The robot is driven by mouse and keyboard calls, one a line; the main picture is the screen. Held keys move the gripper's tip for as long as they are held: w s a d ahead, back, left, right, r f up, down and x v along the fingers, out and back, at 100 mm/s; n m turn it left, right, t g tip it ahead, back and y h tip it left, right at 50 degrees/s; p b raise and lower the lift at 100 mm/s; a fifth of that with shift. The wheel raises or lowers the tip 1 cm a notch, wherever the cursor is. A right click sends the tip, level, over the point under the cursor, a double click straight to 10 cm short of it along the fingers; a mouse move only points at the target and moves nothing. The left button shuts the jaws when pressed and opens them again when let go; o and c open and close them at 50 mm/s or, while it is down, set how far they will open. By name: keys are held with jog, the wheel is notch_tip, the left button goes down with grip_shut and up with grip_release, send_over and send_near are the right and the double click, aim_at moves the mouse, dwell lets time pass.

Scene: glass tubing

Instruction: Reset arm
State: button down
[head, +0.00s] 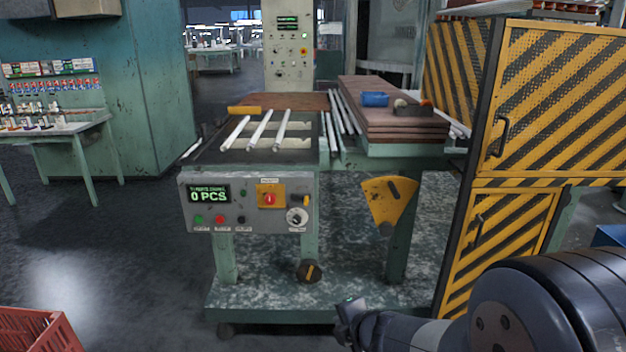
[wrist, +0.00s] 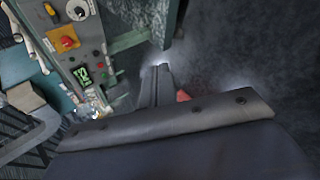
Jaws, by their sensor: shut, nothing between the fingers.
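My arm reaches in from the lower right of the head view, in front of the machine's lower base. In the wrist view my gripper (wrist: 156,72) shows as two dark fingers lying together, shut and empty. They are apart from the machine and point over dark floor. Several pale glass tubes (head: 258,130) lie on the machine's feed table in the head view, well behind and above my arm. The control panel (head: 250,201) reads 0 PCS, and it also shows turned on its side in the wrist view (wrist: 75,45).
A yellow-black striped guard (head: 522,110) stands close at the right, behind my arm. The machine's green base (head: 270,296) sits low in front. A red crate (head: 38,332) is at the lower left, and a side table (head: 55,130) is farther left. The floor between is clear.

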jog(key=s+d+r+m+g+h+p, duration=0.1)
jog(key=s+d+r+m+h+p, duration=0.4)
jog(key=d+r+m, duration=0.4)
jog(key=shift+s+d+r+m+p, duration=0.25)
jog(key=shift+s+d+m+p, duration=0.15)
jog(key=shift+s+m+p, duration=0.6)
